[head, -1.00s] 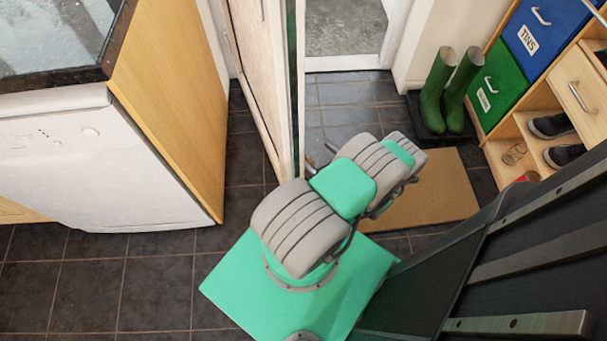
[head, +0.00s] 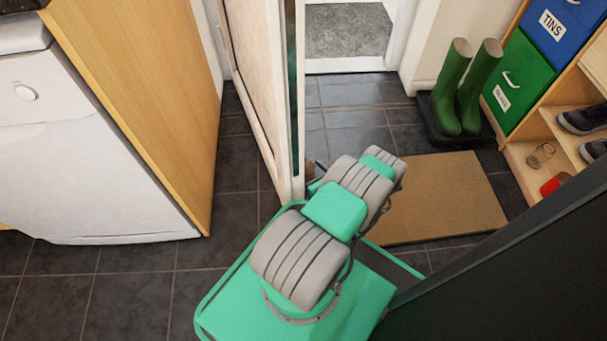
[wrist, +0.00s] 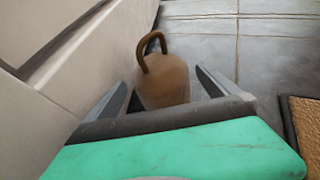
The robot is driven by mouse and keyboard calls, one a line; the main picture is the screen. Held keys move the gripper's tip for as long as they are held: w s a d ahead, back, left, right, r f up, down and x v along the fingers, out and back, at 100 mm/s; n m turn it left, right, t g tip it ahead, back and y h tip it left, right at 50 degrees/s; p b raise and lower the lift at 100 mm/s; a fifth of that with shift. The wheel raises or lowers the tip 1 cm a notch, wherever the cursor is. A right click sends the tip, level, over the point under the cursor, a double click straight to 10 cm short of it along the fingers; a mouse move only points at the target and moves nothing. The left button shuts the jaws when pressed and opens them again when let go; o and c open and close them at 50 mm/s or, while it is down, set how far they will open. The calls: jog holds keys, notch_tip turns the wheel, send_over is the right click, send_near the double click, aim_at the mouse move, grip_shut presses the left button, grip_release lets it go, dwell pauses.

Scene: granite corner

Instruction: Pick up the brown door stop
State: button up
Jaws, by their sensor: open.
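The brown door stop (wrist: 165,85) stands on the dark tiles in the wrist view, a rounded weight with a loop handle on top. My gripper (wrist: 162,84) is open, with one finger to the left of the door stop and one to the right in the picture. The lower part of the door stop is hidden by the gripper body. I cannot tell whether the fingers touch it. In the head view only a small brown patch of it (head: 309,168) shows by the door edge, and my arm hides most of the gripper.
The open door (head: 262,90) stands close to the left of the door stop. A tan doormat (head: 440,195) lies to the right. Green boots (head: 467,90) stand on a dark tray beside the shelf unit (head: 545,125). A white appliance (head: 85,150) is at left.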

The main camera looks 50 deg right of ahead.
jog(key=shift+w+d+f, duration=0.25)
jog(key=shift+w+f, duration=0.05)
jog(key=shift+w, duration=0.3)
jog(key=shift+c, duration=0.2)
jog(key=c, duration=1.9)
jog(key=shift+r, duration=0.15)
jog(key=shift+c, duration=0.7)
jog(key=shift+r, duration=0.1)
